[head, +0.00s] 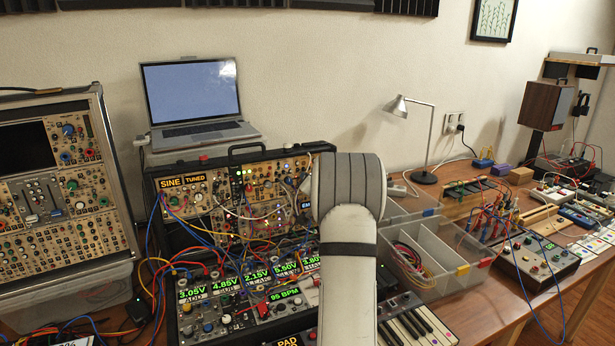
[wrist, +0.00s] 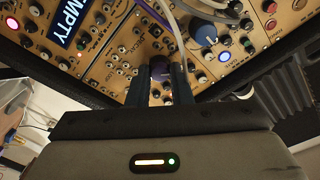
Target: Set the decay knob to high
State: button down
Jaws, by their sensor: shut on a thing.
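One dark finger lies on each side of the knob. In the head view my own arm hides the gripper and this knob; the modular synth case (head: 243,150) shows behind the arm.
Patch cables cross the panel, and a pale cable (wrist: 182,45) runs close by the right finger. A large blue-and-white knob (wrist: 202,28) sits to the right. In the head view a laptop (head: 192,95) stands behind the case and a clear divided bin (head: 440,255) to its right.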

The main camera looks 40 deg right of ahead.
jog(key=shift+m+g+p, duration=0.6)
jog(key=shift+m+p, duration=2.15)
jog(key=shift+m, duration=2.05)
jog(key=c, duration=1.3)
grip_release()
jog(key=b+v, duration=0.1)
jog(key=v, duration=0.6)
jog(key=shift+s+a, duration=0.2)
jog(key=shift+s, duration=0.2)
